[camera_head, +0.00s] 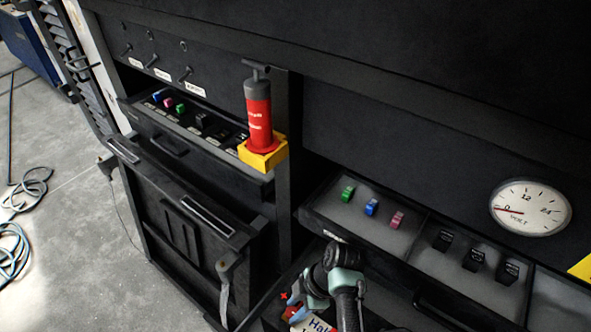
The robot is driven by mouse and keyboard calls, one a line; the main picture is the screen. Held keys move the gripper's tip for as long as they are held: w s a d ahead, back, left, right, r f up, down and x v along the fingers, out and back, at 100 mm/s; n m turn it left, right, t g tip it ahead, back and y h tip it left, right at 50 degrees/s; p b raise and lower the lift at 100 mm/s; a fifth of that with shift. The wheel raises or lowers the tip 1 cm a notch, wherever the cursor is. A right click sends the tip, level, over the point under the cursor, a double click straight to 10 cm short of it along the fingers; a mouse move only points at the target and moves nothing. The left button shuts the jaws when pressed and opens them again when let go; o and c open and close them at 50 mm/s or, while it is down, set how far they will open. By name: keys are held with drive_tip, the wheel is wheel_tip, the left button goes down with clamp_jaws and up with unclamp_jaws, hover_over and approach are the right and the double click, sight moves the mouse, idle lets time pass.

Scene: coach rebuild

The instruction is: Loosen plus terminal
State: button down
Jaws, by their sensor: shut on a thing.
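A battery top with a white label (318,325) shows at the bottom edge, partly cut off and partly behind my arm. A red plus mark (283,296) stands at its left back corner. The red plus terminal (291,312) is small and partly covered. My gripper (302,304) is low at the bottom centre, right at the red terminal, and appears shut on it. The fingertips are mostly hidden by my own arm, so the exact grip is hard to see.
A drawer with green, blue and pink fuses (371,207) and black blocks (475,259) lies to the right, below a volt gauge (530,207) reading near 0. A red cylinder (258,115) on a yellow base stands by the post. Another fuse tray (180,108) is at left.

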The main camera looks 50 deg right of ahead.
drive_tip(key=shift+f, duration=0.1)
idle(0.5)
drive_tip(key=c, duration=0.5)
unclamp_jaws()
drive_tip(key=v, duration=1.3)
